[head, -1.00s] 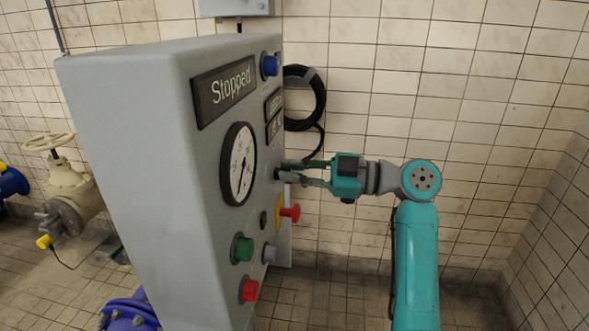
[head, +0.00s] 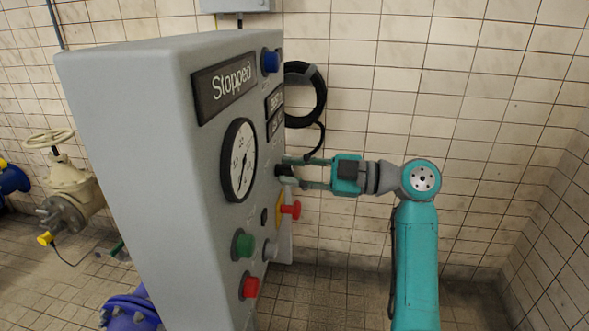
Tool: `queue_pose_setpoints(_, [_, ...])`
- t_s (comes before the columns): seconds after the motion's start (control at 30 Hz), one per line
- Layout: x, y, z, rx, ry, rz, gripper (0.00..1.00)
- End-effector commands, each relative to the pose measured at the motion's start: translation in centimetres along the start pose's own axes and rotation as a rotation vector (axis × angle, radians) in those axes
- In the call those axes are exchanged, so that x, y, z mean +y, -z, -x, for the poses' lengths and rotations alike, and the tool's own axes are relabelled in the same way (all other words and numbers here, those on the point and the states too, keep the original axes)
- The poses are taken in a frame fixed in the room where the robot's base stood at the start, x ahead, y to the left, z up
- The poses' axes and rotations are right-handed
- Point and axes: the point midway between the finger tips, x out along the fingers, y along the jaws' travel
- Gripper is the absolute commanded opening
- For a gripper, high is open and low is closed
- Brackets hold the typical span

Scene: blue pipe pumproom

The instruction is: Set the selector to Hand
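A grey control cabinet (head: 130,150) stands left of centre, its front face seen at a steep angle. A small dark knob, seemingly the selector (head: 284,171), sticks out of that face to the right of the gauge. My gripper (head: 291,172) reaches in from the right, level with it. Its two fingers are apart and straight, one above and one below the knob, with a gap between them. I cannot tell whether either finger touches the knob. The selector's pointer and position labels are too small and oblique to read.
The face also carries a "Stopped" display (head: 224,84), a round gauge (head: 239,160), a blue lamp (head: 271,62), a green button (head: 243,245), a red button (head: 249,287) and a red emergency stop (head: 290,209) below my gripper. A black hose coil (head: 317,95) hangs behind. Floor at right is clear.

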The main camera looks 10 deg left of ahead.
Motion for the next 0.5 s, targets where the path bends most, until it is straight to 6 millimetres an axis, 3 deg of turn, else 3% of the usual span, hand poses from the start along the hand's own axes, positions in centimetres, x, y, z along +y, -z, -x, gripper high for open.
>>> queue_pose_setpoints(0.33, [0.1, 0.2, 0.2, 0.003, -0.003, 0.004, 0.38])
queue_pose_setpoints(0.5, [0.2, 0.2, 1.8, 0.002, -0.005, 0.004, 0.38])
